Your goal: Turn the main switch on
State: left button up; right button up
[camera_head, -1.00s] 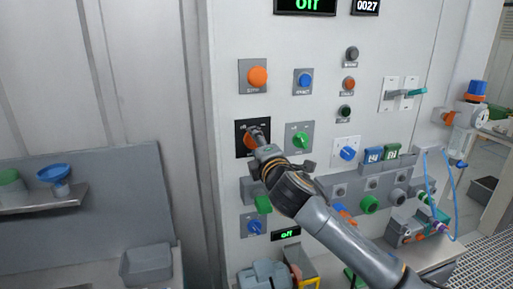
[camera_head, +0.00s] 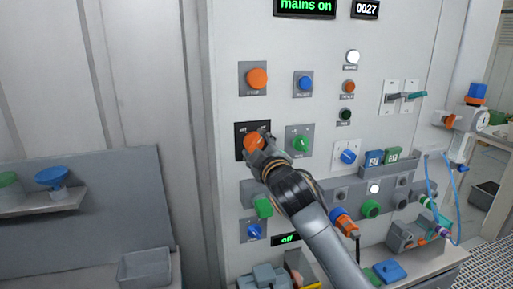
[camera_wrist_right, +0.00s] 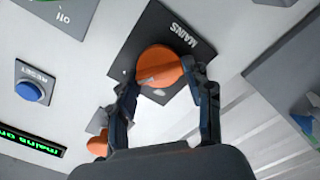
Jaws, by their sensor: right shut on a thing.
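The main switch is an orange rotary knob (camera_head: 254,141) on a black square plate (camera_head: 241,153) on the panel. In the right wrist view the plate (camera_wrist_right: 181,26) reads "MAINS" and the knob (camera_wrist_right: 160,66) sits between the fingers. My right gripper (camera_head: 262,152) is shut on the knob; it also shows in the right wrist view (camera_wrist_right: 165,85). The top display (camera_head: 306,6) reads "mains on" in green. A round lamp (camera_head: 353,57) on the panel is lit white. My left gripper is not in view.
An orange push button (camera_head: 257,78) is above the switch, and a blue button (camera_head: 304,83) and green knob (camera_head: 300,143) are to its right. A lower display (camera_head: 288,239) reads "off". A shelf with a blue funnel (camera_head: 57,178) is at the left.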

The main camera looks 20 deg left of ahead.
jog(key=shift+m, duration=0.5)
jog(key=o, duration=1.2)
jog(key=shift+c, duration=0.2)
jog(key=shift+s, duration=0.15)
jog(key=v, duration=1.1)
jog(key=shift+s+d, duration=0.2)
jog(key=shift+d, duration=0.1)
